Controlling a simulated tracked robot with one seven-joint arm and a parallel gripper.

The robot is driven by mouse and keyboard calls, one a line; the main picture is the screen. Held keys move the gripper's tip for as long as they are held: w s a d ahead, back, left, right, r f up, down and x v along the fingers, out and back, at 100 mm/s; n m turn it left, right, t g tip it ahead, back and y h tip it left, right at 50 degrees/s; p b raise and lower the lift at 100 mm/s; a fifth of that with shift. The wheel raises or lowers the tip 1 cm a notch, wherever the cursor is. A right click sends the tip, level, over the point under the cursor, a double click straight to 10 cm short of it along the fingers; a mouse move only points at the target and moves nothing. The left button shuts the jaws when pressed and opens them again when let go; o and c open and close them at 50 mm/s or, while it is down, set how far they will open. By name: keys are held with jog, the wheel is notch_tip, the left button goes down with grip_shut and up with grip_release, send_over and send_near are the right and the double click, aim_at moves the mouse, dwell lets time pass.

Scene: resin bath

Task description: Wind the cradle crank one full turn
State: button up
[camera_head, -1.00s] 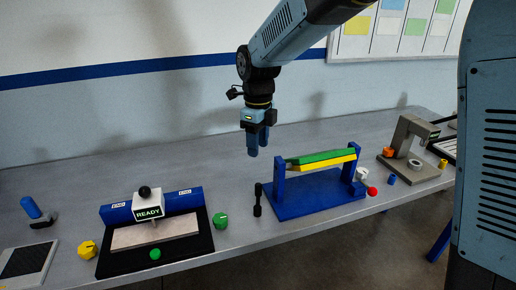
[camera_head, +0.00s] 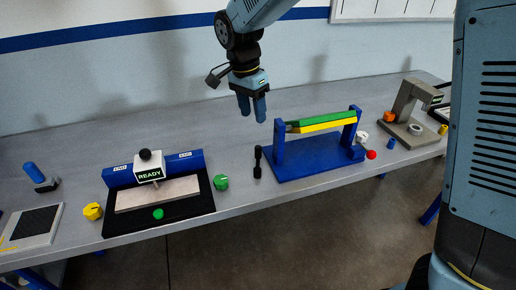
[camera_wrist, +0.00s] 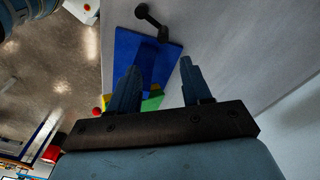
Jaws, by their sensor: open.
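The blue cradle (camera_head: 316,160) stands on the bench with two uprights and a green and yellow bar (camera_head: 322,122) between them. A black crank-like piece (camera_head: 257,162), thick at both ends, is just left of the left upright. I cannot tell how it joins the cradle. It also shows in the wrist view (camera_wrist: 152,22). A red ball (camera_head: 371,154) sits by the cradle's right end, near a white knob (camera_head: 361,137). My gripper (camera_head: 252,116) is open and empty, above and behind the black piece. Its spread fingers show in the wrist view (camera_wrist: 158,68), over the cradle.
A black fixture with a READY box (camera_head: 149,168) is at left, between a yellow knob (camera_head: 92,211) and a green knob (camera_head: 221,182). A grey frame (camera_head: 405,104) stands at right. The bench behind the cradle is clear.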

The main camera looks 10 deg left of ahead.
aim_at(257, 147)
jog(key=f+n, duration=0.4)
jog(key=n, duration=0.6)
jog(key=f+n+t+h, duration=0.1)
jog(key=f+n, duration=0.4)
jog(key=n, duration=0.6)
jog(key=w+d+f+n+t+h, duration=0.1)
jog(key=f+n, duration=0.4)
jog(key=n, duration=0.5)
jog(key=shift+d+n, duration=0.1)
jog(key=shift+n, duration=0.3)
jog(key=shift+c, duration=0.3)
grip_shut()
